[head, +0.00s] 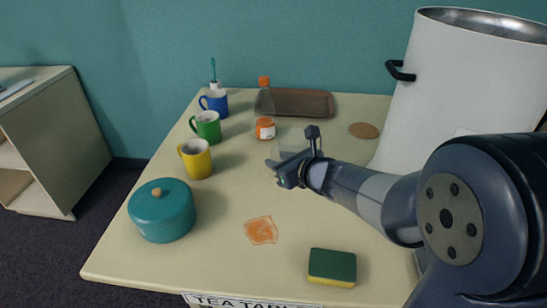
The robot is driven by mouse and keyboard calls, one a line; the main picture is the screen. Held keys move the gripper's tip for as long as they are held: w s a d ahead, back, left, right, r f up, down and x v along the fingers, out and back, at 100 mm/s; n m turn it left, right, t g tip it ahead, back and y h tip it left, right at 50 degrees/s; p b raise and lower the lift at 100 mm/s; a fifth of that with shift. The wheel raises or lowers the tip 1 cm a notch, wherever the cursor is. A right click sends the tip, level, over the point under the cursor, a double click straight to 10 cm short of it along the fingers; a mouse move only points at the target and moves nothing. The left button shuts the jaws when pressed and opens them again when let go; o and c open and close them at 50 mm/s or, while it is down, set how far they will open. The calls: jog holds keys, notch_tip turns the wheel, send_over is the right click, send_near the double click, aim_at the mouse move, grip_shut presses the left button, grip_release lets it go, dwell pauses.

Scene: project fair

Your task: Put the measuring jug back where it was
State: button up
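A faint, clear, pale-edged shape (289,147) shows on the tea table just beyond my gripper; it may be the measuring jug, but its outline is too weak to be sure. My gripper (291,150) is over the middle of the table, its two fingers apart with this clear shape between or behind them. I cannot tell whether the fingers touch it.
The table (215,245) holds a teal lidded pot (162,212), yellow (197,160), green (207,127) and blue (217,101) mugs, a bottle (264,100), an orange-labelled jar (265,129), a brown tray (303,103), a cork mat (364,130), an orange patch (261,230), a sponge (332,266) and a big white urn (440,90).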

jog(key=p+v, duration=0.1)
jog(key=v, duration=0.7)
jog(key=shift+s, duration=0.15)
